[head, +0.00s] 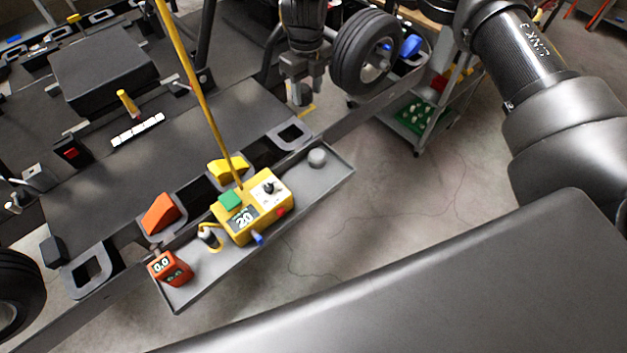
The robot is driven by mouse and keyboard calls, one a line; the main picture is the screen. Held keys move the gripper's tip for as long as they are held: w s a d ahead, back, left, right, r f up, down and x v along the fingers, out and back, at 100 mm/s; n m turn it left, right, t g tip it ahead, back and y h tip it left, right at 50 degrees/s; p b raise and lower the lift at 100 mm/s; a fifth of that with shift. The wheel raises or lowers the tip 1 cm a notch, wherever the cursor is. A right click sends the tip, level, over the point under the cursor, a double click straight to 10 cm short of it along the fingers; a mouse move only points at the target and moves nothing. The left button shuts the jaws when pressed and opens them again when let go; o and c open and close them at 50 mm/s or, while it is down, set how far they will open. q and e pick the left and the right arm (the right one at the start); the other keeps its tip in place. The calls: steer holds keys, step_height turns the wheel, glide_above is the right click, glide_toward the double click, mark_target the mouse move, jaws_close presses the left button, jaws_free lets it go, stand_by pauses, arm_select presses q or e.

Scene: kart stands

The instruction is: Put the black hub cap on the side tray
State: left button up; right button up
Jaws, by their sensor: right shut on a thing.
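The side tray (328,178) is a long grey tray along the kart's near side, running from lower left to upper right. My right gripper (302,92) is above the kart, beyond the tray's far right end and left of a wheel. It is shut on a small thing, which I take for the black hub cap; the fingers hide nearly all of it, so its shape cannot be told. My left gripper is not in view.
On the tray stand a yellow control box (252,208), an orange gauge (170,268) and a small grey knob (317,157). A thin yellow pole (195,85) rises near the box. A kart wheel (364,52) is close right of my gripper. A cart (420,112) stands behind.

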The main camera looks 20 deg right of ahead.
mark_target(307, 94)
steer(key=f+b, duration=0.1)
steer(key=f, duration=0.1)
steer(key=f+b, duration=0.2)
steer(key=shift+w+f, duration=0.2)
steer(key=shift+f, duration=0.1)
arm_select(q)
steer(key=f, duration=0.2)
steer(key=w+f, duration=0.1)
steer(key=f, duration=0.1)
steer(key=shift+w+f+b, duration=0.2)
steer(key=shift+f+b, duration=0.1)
arm_select(e)
steer(key=shift+s, duration=0.1)
